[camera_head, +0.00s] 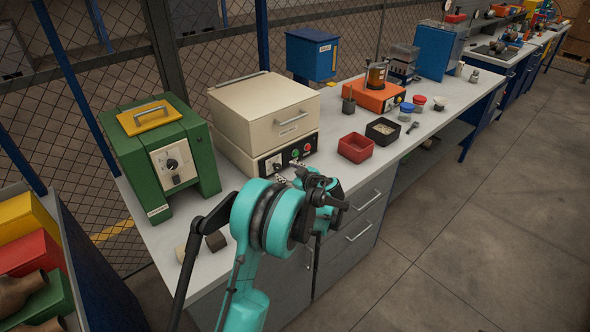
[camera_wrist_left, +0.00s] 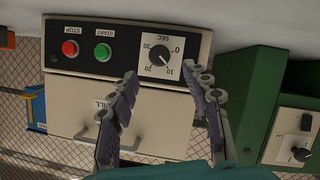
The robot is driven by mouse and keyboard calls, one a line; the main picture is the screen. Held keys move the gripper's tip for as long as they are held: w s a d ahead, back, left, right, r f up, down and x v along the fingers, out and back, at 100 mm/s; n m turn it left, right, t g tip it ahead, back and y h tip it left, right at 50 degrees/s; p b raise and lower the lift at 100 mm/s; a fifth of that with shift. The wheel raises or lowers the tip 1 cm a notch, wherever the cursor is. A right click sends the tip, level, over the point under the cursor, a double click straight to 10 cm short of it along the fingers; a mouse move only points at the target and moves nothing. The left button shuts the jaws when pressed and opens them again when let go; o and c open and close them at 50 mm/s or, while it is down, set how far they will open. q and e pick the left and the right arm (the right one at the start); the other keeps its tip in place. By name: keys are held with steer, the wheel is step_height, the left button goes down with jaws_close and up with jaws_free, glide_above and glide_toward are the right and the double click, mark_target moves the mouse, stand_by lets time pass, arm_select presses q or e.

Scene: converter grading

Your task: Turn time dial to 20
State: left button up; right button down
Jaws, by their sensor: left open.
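The time dial (camera_wrist_left: 159,56) is a black knob on a white plate marked SEC, with numbers around it. It is on the black front panel (camera_wrist_left: 122,58) of a cream mill (camera_head: 268,108), upside down in the left wrist view. I cannot read its exact setting. My left gripper (camera_wrist_left: 160,76) is open, its two fingers spread either side of the dial plate's lower part, apparently empty. In the head view the left gripper (camera_head: 287,173) is in front of the panel, and the arm hides part of the scene. My right gripper is out of view.
Red STOP (camera_wrist_left: 70,48) and green START (camera_wrist_left: 103,52) buttons sit beside the dial. A green machine (camera_head: 160,155) with its own knob (camera_head: 172,164) stands left of the mill. A red bin (camera_head: 356,147) and black bin (camera_head: 383,131) stand to the right on the bench.

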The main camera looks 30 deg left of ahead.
mark_target(278, 167)
arm_select(q)
steer(key=b+x, duration=0.1)
steer(key=x, duration=0.6)
steer(key=shift+b, duration=0.4)
jaws_close()
